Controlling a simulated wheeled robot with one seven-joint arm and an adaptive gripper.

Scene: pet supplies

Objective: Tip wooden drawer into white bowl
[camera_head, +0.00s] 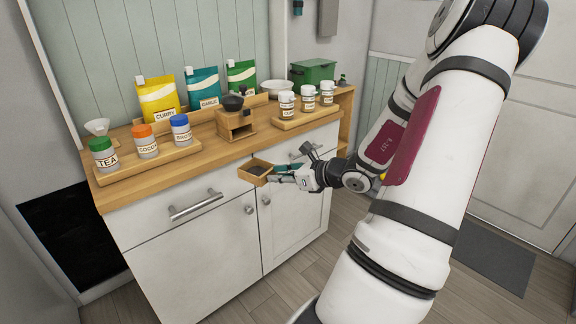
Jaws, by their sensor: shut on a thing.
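The small wooden drawer (246,176) is an open-topped box with dark contents, held in front of the counter's edge and apart from the counter. My gripper (274,177) is shut on its right side, and the drawer looks roughly level. The white bowl (278,89) stands at the back right of the counter, behind the labelled jars, and its inside is hard to see. A wooden grinder (236,122) with a dark top stands on the counter, with an opening in its lower front.
Three white jars (308,97) on a wooden tray stand in front of the bowl. Bright pouches (204,92) stand along the back, and a green box (312,72) is behind right. Jars with coloured lids (144,140) fill the left tray. The counter's front strip (205,165) is clear.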

